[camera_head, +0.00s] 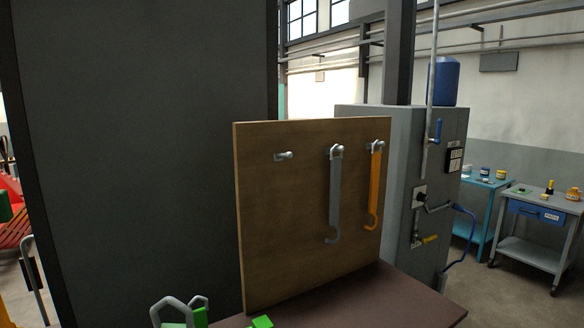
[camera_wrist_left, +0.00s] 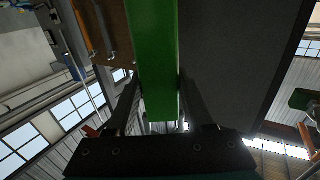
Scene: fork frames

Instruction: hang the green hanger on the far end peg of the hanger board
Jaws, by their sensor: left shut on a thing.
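The hanger board (camera_head: 285,215) stands upright on a brown table. Its left peg (camera_head: 284,156) is bare. A grey hanger (camera_head: 334,200) hangs from the middle peg, and an orange hanger (camera_head: 375,185) hangs from the right peg. My left gripper (camera_wrist_left: 160,85) is shut on the green hanger (camera_wrist_left: 158,40), whose flat green bar lies between the fingers in the left wrist view. In the head view, green (camera_head: 201,318) shows at the bottom edge below a grey angular loop, in front of the board; the rest is cut off. My right gripper is out of view.
A tall dark panel (camera_head: 150,150) stands left of the board. The brown table top (camera_head: 425,305) is clear to the right. A small green piece (camera_head: 262,321) and a grey curved hook (camera_head: 168,310) show at the bottom edge. A grey cabinet (camera_head: 400,150) stands behind the board.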

